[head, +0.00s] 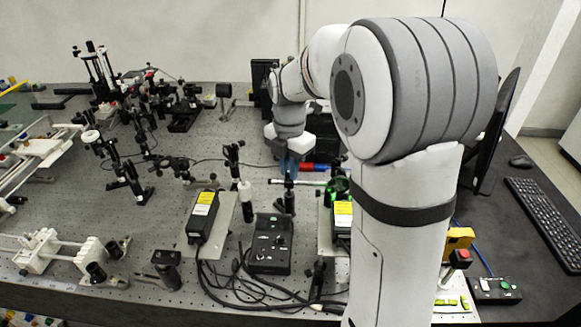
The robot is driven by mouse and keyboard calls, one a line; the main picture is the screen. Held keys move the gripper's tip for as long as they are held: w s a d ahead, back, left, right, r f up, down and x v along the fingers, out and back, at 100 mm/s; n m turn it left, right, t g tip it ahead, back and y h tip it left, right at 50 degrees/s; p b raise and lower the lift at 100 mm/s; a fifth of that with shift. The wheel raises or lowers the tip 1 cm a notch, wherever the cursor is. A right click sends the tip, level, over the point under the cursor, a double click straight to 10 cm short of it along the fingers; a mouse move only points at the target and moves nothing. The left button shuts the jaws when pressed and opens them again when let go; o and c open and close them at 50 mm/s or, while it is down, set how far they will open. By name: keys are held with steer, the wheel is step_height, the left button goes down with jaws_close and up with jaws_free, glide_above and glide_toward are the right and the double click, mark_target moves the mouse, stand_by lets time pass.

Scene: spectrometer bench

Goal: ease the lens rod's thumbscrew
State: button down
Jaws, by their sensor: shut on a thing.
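My gripper (289,166) points down near the middle of the bench, with bluish fingers. It is shut at the top of a dark upright post (289,196), where the lens rod's thumbscrew is hidden between the fingers. The thumbscrew is too small to make out in the head view. I cannot tell which way the screw is turned.
A red and blue object (312,167) lies just right of the gripper. A green-lit round mount (337,187) stands to the right. A black control box (270,244) and a yellow-labelled black box (202,216) are in front. Several optic mounts crowd the left.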

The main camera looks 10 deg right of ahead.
stand_by(0.4)
steer(key=c, duration=1.4)
jaws_free()
step_height(320, 180, up, 8)
steer(key=shift+f, duration=0.1)
steer(key=shift+s, duration=0.15)
